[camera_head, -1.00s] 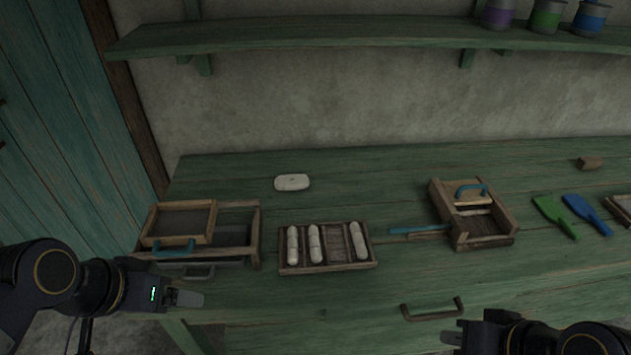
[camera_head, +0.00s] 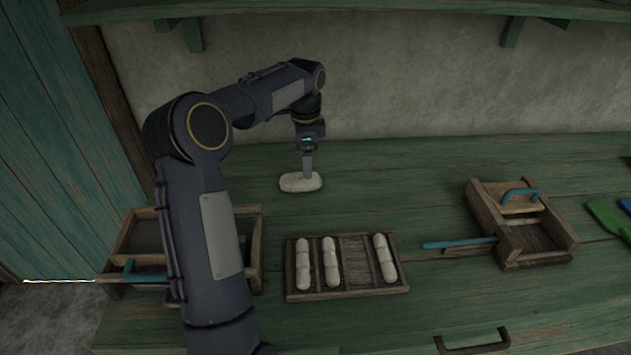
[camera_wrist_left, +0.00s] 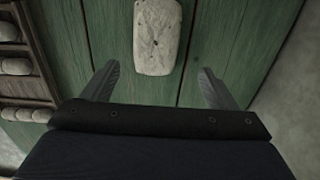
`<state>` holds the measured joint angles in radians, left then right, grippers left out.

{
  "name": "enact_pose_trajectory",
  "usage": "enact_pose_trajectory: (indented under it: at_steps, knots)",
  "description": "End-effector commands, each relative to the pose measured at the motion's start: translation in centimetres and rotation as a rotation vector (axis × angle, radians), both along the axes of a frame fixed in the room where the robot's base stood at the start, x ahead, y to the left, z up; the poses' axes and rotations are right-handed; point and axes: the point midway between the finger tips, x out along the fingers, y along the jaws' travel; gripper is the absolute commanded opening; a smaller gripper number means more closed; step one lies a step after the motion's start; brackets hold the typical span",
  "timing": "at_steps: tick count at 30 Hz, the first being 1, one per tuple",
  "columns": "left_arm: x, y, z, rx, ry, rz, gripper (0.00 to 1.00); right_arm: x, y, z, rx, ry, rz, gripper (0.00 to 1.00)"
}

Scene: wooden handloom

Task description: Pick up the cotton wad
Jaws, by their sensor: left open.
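The cotton wad (camera_head: 291,183) is a flat, off-white, rounded block lying on the green bench near its back. It also shows in the left wrist view (camera_wrist_left: 157,38), upright in the picture at the top centre. My left gripper (camera_head: 307,176) points down at the wad, its fingers overlapping the wad's right part in the head view. In the left wrist view my left gripper (camera_wrist_left: 158,80) is open, with one finger on each side and clear gaps between them and the wad. My right gripper is not in view.
A wooden tray (camera_head: 347,294) with several white rolls lies in front of the wad. A wooden frame box (camera_head: 250,240) stands at left, partly behind my arm. A wooden box with a blue handle (camera_head: 520,196) stands at right. The wall (camera_head: 400,90) is close behind.

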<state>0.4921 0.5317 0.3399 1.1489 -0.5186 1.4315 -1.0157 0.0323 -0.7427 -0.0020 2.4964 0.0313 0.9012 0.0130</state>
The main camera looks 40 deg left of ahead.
Motion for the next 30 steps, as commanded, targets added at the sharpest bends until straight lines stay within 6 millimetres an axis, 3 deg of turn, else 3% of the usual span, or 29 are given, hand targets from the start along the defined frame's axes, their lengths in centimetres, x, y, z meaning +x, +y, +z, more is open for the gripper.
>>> enact_pose_trajectory:
  at_steps: [12, 22, 30]
  knots:
    - [-0.4, -0.5, -5.6, -0.001, 0.001, 0.002, 0.8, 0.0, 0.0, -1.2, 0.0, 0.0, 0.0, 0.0]
    - [-0.4, -0.6, -6.2, -0.001, -0.001, 0.002, 0.8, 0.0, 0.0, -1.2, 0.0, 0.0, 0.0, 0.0]
    - [-0.4, -0.6, -6.2, 0.0, -0.001, 0.002, 0.45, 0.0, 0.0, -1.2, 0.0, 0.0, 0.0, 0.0]
